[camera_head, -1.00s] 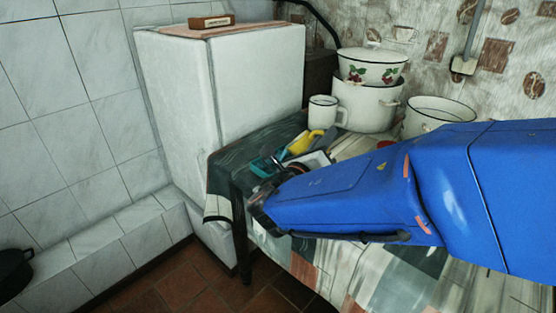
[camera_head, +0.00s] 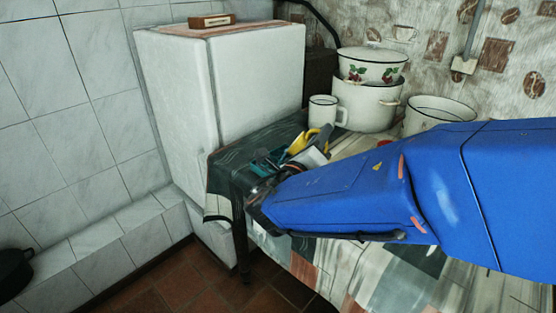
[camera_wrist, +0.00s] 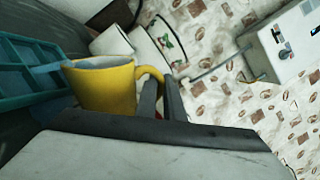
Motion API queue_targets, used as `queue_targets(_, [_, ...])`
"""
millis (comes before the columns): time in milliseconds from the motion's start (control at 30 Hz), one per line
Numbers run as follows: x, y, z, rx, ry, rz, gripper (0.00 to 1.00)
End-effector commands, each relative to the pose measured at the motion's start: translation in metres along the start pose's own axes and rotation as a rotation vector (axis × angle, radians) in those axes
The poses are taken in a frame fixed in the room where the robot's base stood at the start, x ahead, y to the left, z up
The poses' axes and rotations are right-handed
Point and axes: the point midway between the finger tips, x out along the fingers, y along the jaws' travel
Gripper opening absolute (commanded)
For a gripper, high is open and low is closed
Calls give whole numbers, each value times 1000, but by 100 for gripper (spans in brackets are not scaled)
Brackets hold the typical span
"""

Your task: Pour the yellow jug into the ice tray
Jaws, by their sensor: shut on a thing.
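The yellow jug (camera_wrist: 103,88) is held by its handle between the two dark fingers of my gripper (camera_wrist: 165,100) in the wrist view. It stands at an angle to the pots behind, so it looks tilted. The tray (camera_head: 262,162) is partly hidden by my arm in the head view. The jug's contents cannot be seen.
A white mug (camera_head: 323,111), a large white pot (camera_head: 366,106) with a berry-patterned bowl (camera_head: 372,66) on top and another pot (camera_head: 437,112) stand behind. A white fridge (camera_head: 255,85) is beside the table's left end. The draped table (camera_head: 225,175) edge is near the tray.

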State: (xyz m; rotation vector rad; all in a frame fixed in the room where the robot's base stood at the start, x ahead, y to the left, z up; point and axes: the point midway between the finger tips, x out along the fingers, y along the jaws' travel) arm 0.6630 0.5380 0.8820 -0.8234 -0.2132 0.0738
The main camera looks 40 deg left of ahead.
Motion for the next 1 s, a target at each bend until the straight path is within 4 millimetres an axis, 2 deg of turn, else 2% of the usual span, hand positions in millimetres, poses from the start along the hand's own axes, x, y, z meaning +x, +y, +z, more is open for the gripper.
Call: queue_targets(1000, [0,2,14,-149,-30,3,0])
